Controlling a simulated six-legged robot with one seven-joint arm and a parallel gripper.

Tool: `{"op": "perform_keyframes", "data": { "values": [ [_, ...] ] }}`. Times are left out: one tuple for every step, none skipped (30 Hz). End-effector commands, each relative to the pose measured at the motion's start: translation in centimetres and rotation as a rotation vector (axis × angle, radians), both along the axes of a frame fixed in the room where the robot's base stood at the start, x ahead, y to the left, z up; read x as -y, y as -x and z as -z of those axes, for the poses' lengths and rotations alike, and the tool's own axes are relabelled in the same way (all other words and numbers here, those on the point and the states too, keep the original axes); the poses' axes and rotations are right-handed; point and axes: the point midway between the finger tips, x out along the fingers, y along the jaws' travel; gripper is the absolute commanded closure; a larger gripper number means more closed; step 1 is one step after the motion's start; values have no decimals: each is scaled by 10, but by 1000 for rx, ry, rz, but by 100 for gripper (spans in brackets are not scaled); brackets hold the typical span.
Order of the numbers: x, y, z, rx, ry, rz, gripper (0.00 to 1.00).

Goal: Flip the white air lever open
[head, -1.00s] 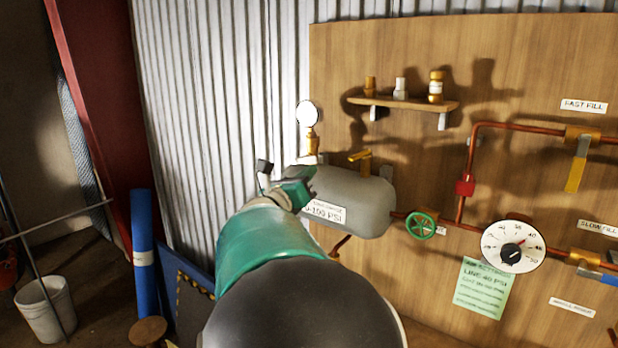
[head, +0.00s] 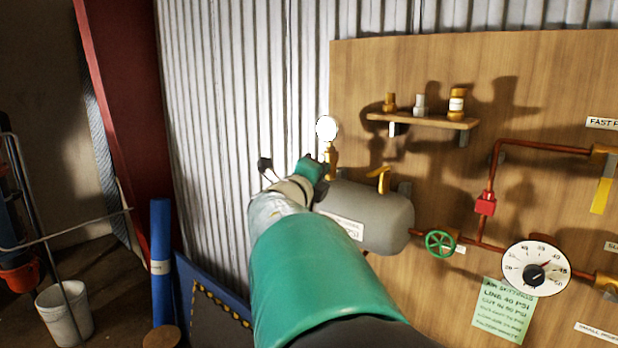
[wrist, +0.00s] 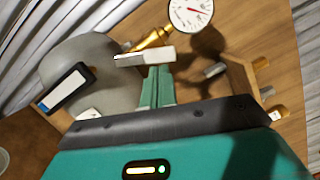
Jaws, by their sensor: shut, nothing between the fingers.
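A white bar (wrist: 145,57), which looks like the air lever, shows in the wrist view just past my fingertips, beside the brass fitting (wrist: 152,40) under a round gauge. My gripper (wrist: 158,70) has its green fingers together, close to the bar's underside; I cannot tell if they touch it. In the head view my gripper (head: 318,168) is at the left end of the grey tank (head: 385,215), left of the brass gauge stem (head: 331,165). There my gripper and wrist hide the lever.
A brass handle (head: 381,177) stands on top of the tank. A shelf (head: 420,120) with small fittings is above it. A green valve wheel (head: 440,243), red piping and a dial (head: 535,269) are to the right. Corrugated wall (head: 240,100) lies behind and left.

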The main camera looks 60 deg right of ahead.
Motion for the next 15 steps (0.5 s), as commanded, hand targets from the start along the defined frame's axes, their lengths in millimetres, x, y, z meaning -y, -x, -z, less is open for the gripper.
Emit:
{"op": "perform_keyframes", "data": {
  "values": [
    [0,-2,-2,-4,0,-4,100],
    [0,-3,-3,-2,0,-3,100],
    [0,-4,-5,-2,1,-3,100],
    [0,-4,-6,-2,1,-3,100],
    [0,-5,-7,-1,1,-3,100],
    [0,-6,-8,-1,1,-3,100],
    [0,-6,-8,0,1,-3,100],
    [1,-7,-9,0,1,-3,100],
    [1,-8,-10,0,1,-3,100],
    [1,-9,-10,0,1,-2,100],
    [1,-9,-11,0,1,-2,100],
    [1,-10,-12,0,2,-2,100],
    [1,-10,-12,0,2,-2,100],
    [1,-11,-13,0,2,-2,100],
    [1,-11,-13,0,2,-2,100]
  ]
}}
